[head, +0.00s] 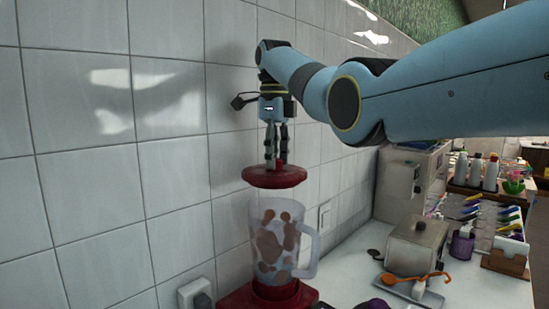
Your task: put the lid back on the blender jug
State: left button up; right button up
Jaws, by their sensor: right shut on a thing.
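The blender jug (265,243) is clear with brown patches and a handle on its right side. It stands upright on its red base (303,297) against the tiled wall. The red lid (274,178) is level, just above the jug's mouth, with what looks like a small gap between them. My right gripper (276,161) points straight down and is shut on the knob on top of the lid. My left gripper is not in view.
A grey metal box (416,245) stands on the white counter right of the jug. An orange spoon (421,278) lies on a tray in front of it. Bottles (475,171) stand farther back. A wall socket (194,292) is left of the base.

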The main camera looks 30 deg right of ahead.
aim_at(276, 173)
jog(key=shift+d, duration=0.25)
jog(key=shift+s, duration=0.1)
jog(key=shift+s+a+f, duration=0.1)
jog(key=shift+a+f, duration=0.2)
jog(key=shift+f, duration=0.35)
notch_tip(276, 173, down, 3)
jog(key=shift+d+r, duration=0.1)
jog(key=shift+d, duration=0.05)
jog(key=shift+f, duration=0.55)
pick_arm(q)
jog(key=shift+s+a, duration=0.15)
pick_arm(e)
jog(key=shift+f, duration=0.4)
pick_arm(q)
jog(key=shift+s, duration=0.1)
pick_arm(e)
jog(key=shift+f, duration=0.1)
dwell(0.6)
